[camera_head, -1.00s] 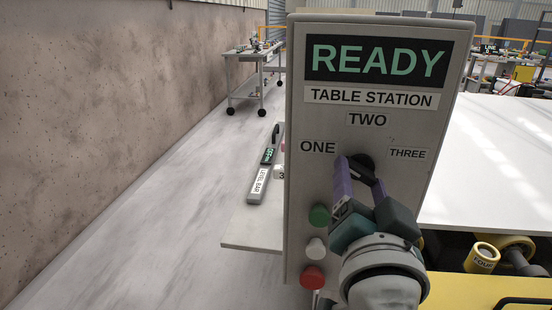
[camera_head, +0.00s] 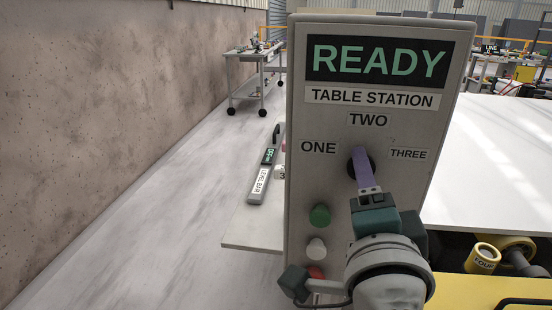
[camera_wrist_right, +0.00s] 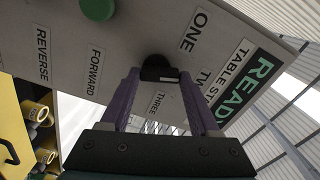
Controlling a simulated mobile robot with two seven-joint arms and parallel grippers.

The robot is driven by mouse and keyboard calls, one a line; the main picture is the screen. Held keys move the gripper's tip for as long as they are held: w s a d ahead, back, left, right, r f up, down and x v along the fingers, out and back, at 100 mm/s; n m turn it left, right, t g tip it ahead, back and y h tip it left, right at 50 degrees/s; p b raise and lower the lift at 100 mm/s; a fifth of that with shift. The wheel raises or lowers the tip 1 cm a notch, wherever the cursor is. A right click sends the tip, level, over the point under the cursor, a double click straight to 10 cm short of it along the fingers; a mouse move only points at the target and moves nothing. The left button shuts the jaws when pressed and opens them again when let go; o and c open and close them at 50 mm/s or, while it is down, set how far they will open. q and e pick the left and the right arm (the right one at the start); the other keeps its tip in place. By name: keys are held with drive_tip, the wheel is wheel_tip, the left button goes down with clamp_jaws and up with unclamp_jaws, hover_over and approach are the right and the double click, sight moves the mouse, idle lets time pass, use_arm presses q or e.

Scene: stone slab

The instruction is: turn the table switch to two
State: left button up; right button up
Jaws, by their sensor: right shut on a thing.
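The grey table station panel (camera_head: 330,230) stands upright in the head view with a green READY display on top. Its labels ONE (camera_head: 319,147), TWO (camera_head: 368,119) and THREE (camera_head: 408,153) surround the black switch knob (camera_wrist_right: 157,62). My right gripper (camera_head: 361,156) comes from below with purple fingers on the knob, which they mostly hide in the head view. In the right wrist view the two fingers stand on either side of the knob, shut on it. Which label the knob points at I cannot tell. My left gripper is not in view.
Green (camera_head: 320,215), white (camera_head: 316,248) and red (camera_head: 316,271) buttons sit low on the panel, close to my right wrist. A level bar (camera_head: 259,186) lies on a ledge at left. A white table top (camera_head: 500,170) and yellow parts lie at right. The left floor is clear.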

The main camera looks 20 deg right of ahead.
drive_tip(key=shift+d+m+b, duration=0.1)
drive_tip(key=shift+m+b, duration=0.2)
drive_tip(key=shift+m, duration=1.3)
drive_tip(key=o, duration=1.4)
drive_tip(key=shift+c, duration=0.2)
drive_tip(key=b+v, duration=0.1)
drive_tip(key=v, duration=0.9)
drive_tip(key=shift+b, duration=0.4)
